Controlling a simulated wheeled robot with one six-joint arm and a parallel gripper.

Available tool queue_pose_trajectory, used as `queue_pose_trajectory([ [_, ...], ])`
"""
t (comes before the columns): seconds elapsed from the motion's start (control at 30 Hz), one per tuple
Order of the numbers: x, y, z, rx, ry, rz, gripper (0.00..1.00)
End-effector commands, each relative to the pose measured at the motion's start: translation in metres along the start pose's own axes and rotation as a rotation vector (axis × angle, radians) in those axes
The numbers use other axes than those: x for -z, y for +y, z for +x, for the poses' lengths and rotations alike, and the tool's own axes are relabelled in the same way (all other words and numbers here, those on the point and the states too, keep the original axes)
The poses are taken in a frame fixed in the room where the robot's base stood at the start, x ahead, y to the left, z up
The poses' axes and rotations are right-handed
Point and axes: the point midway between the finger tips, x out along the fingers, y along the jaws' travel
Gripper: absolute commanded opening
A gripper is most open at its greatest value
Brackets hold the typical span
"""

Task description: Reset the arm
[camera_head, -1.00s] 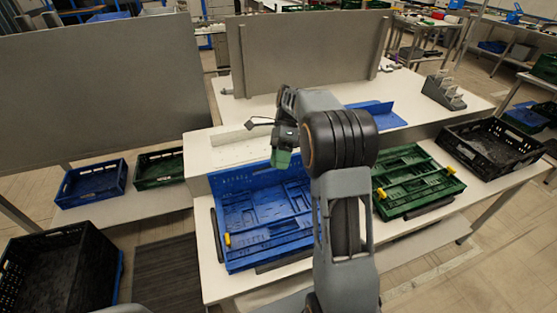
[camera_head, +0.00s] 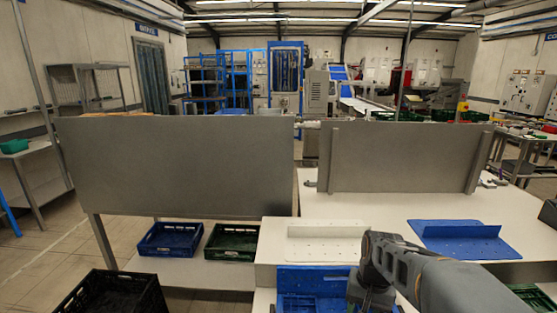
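My arm (camera_head: 440,283) reaches in from the lower right of the head view, over the front of the white table. Its wrist end is low in the picture, above the blue folded crate (camera_head: 312,283). The fingers of my gripper are not visible; they are hidden or below the picture's lower edge. I cannot see anything held.
A blue angled plate (camera_head: 462,240) and a white one (camera_head: 325,243) lie on the white table (camera_head: 375,207). Grey panels (camera_head: 180,167) (camera_head: 395,158) stand behind. A blue crate (camera_head: 170,240), a green crate (camera_head: 232,242) and a black crate (camera_head: 112,296) sit at left.

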Motion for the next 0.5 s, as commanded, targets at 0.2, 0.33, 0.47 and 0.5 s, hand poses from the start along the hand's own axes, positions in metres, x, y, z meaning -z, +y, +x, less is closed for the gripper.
queue_pose_trajectory([
  [0.2,-0.045,0.003,-0.011,-0.023,0.212,-0.27,0.49],
  [0.33,-0.066,0.004,-0.016,-0.027,0.288,-0.321,0.49],
  [0.47,-0.08,0.003,-0.023,-0.021,0.336,-0.342,0.49],
  [0.5,-0.082,0.002,-0.026,-0.018,0.35,-0.347,0.49],
])
